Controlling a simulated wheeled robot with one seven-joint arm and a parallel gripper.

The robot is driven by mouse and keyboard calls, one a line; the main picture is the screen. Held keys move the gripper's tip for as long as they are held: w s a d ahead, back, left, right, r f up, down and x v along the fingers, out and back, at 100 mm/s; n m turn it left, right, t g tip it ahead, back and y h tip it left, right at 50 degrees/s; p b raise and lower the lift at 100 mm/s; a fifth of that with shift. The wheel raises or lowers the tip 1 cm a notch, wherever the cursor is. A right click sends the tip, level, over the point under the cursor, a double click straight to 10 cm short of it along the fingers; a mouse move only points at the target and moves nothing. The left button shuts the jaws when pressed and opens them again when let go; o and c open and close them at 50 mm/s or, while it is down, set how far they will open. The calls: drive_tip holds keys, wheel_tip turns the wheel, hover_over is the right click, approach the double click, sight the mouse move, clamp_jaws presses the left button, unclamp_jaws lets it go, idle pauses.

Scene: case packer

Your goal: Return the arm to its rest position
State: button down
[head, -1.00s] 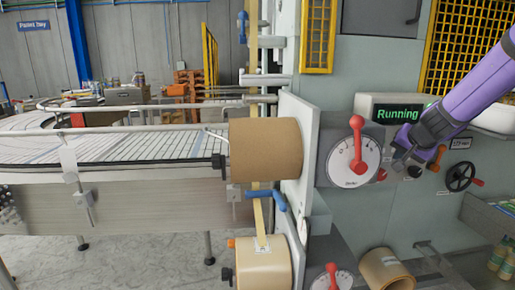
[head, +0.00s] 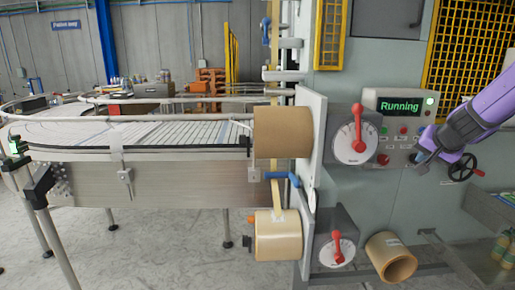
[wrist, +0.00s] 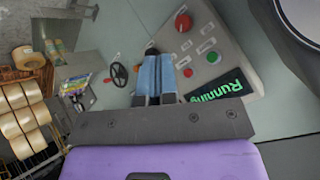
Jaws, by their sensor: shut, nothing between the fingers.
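My gripper (head: 423,158) is at the end of my purple arm, at the right of the head view, in front of the control panel (head: 399,106). In the wrist view its two blue fingers (wrist: 155,78) are together with nothing between them. The panel's screen reads "Running" in green, and the screen also shows in the wrist view (wrist: 220,88). A red button (head: 383,160) sits left of my gripper, apart from it. My wrist hides part of the panel's right side.
A black handwheel (head: 462,167) is just right of and below my gripper. Dials with red handles (head: 357,130) are to the left. A brown roll (head: 283,132) juts out by the conveyor (head: 150,135). A tan roll (head: 391,258) is below. Open floor (head: 180,240) lies at lower left.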

drive_tip(key=s+a+r+n+g+y, duration=0.15)
drive_tip(key=s+a+r+n, duration=0.4)
drive_tip(key=s+a, duration=0.7)
drive_tip(key=s+a+n+g+h, duration=0.1)
drive_tip(key=s+a+n+g, duration=0.1)
drive_tip(key=s, duration=1.7)
drive_tip(key=shift+r+n, duration=0.1)
drive_tip(key=shift+n, duration=0.15)
